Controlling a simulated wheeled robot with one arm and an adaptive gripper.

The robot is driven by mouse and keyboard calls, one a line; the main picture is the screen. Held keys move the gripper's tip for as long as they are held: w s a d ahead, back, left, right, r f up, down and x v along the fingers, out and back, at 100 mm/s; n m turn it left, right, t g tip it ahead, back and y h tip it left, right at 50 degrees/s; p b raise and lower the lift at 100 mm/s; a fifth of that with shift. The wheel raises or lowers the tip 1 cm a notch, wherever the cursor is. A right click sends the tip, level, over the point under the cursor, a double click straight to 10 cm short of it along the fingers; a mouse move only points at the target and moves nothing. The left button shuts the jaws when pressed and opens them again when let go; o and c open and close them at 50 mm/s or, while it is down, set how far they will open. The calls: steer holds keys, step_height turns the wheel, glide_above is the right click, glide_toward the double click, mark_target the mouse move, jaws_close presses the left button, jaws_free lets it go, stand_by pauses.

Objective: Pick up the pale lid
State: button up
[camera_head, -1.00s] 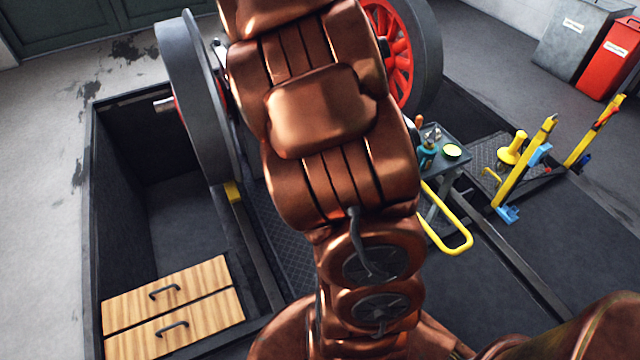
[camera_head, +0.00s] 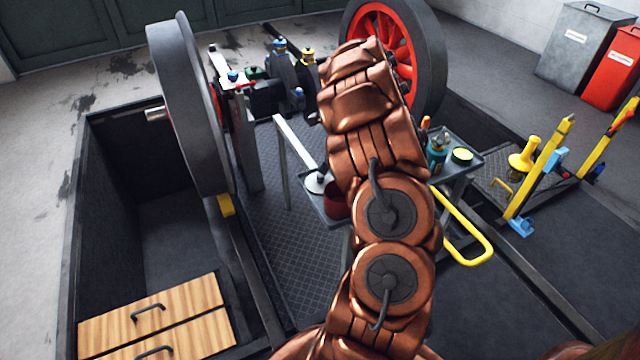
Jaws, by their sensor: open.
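A pale round disc (camera_head: 317,183), which looks like the pale lid, lies on a small grey tray-topped stand (camera_head: 328,214) left of my arm. A dark red pot or tin (camera_head: 338,200) is right beside it, partly covered by my arm. I cannot tell whether the disc touches the pot. My copper arm rises through the middle of the view and hides part of the stand. My gripper is not visible; the arm's far end leans toward the red-spoked wheel.
A large grey wheel (camera_head: 185,110) stands left beside an open pit (camera_head: 120,170). A red-spoked wheel (camera_head: 425,60) is behind my arm. A grey cart (camera_head: 470,168) with a teal bottle (camera_head: 437,155) and a round tin (camera_head: 462,157) stands right. Yellow posts (camera_head: 540,165) stand farther right.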

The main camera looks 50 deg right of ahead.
mark_target(320, 175)
steer(key=b+x, duration=0.1)
steer(key=x, duration=0.5)
steer(key=shift+a+f, duration=0.2)
steer(key=shift+f, duration=0.1)
steer(key=shift+s, duration=0.1)
jaws_close()
steer(key=shift+r, duration=0.2)
